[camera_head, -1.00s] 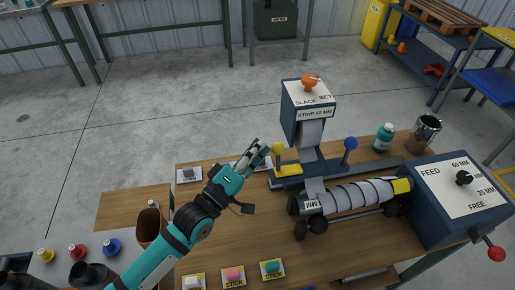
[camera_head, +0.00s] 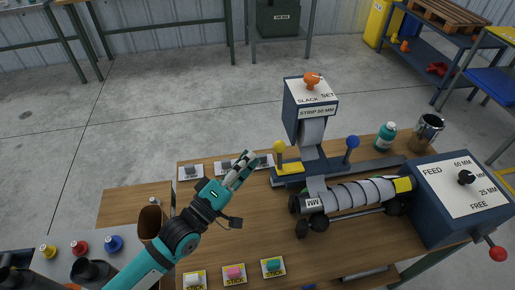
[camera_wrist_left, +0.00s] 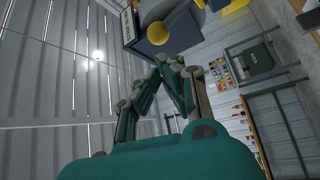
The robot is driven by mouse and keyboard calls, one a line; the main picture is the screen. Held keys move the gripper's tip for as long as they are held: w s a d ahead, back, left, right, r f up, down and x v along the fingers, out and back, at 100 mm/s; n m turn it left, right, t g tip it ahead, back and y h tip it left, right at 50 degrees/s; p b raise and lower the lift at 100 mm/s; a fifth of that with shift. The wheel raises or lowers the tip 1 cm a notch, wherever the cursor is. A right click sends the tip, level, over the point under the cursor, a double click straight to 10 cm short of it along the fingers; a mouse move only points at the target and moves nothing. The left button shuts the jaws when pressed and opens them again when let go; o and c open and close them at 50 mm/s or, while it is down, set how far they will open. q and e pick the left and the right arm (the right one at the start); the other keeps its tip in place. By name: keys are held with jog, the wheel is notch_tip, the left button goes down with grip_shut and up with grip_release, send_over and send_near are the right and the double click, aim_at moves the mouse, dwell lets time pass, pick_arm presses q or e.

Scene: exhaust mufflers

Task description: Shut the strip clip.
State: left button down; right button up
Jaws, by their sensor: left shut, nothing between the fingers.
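The strip stand (camera_head: 311,100) is a dark blue post labelled "STRIP 50 MM", with a grey strip running down to its base. A yellow clip plate (camera_head: 289,168) lies at the left of the base, with a yellow ball lever (camera_head: 279,147) standing upright by it. I cannot tell whether the clip is shut. My left gripper (camera_head: 249,160) is shut and empty, just left of the yellow lever and apart from it. In the left wrist view the yellow ball (camera_wrist_left: 159,33) shows beyond my fingertips (camera_wrist_left: 169,62). My right gripper is not in view.
A blue ball lever (camera_head: 352,142) stands right of the post. A wrapped muffler (camera_head: 350,195) lies on rollers beside the feed box (camera_head: 460,190). Grey pieces on labels (camera_head: 191,171) lie behind my left arm. Sticks (camera_head: 234,273) lie at the front; bare bench (camera_head: 260,225) lies between.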

pick_arm(q)
jog(key=v, duration=0.7)
jog(key=w+r+n+g+b, duration=0.15)
jog(key=w+g+b, duration=0.25)
jog(key=w, duration=0.5)
jog(key=w+d+p, duration=0.3)
jog(key=d, duration=0.5)
jog(key=shift+d+r, duration=0.2)
jog(key=shift+r, duration=0.25)
